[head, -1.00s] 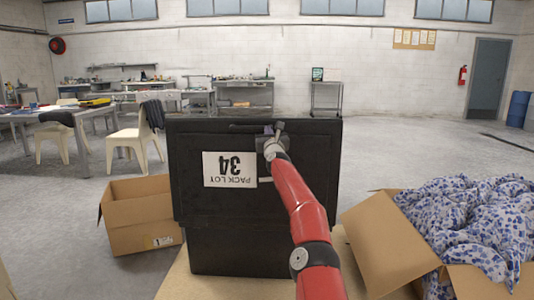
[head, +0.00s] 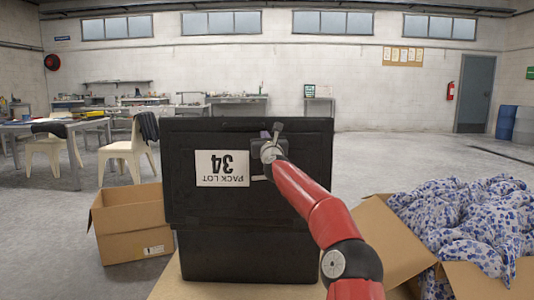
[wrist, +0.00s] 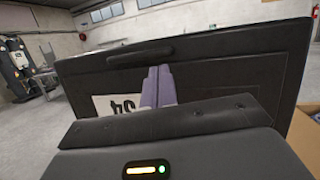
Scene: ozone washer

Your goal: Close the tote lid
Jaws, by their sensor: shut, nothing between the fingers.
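The black tote (head: 249,254) stands in front of me. Its lid (head: 215,144) is open, its broad panel facing me above the lower tote body, with a white "PACK LOT 34" label (head: 222,168) upside down on it. The lid fills much of the wrist view (wrist: 215,75), with a handle bar near its upper edge. My gripper (head: 272,131) is at the lid's upper right part in the head view. Its two purple fingers (wrist: 158,84) are together and empty, in front of the lid face and partly over the label. Whether they touch the lid, I cannot tell.
An open cardboard box (head: 130,225) stands left of the tote. Another box (head: 392,240) at the right holds blue-and-white patterned cloth (head: 468,215). Chairs (head: 125,155) and a table (head: 55,130) are further back left.

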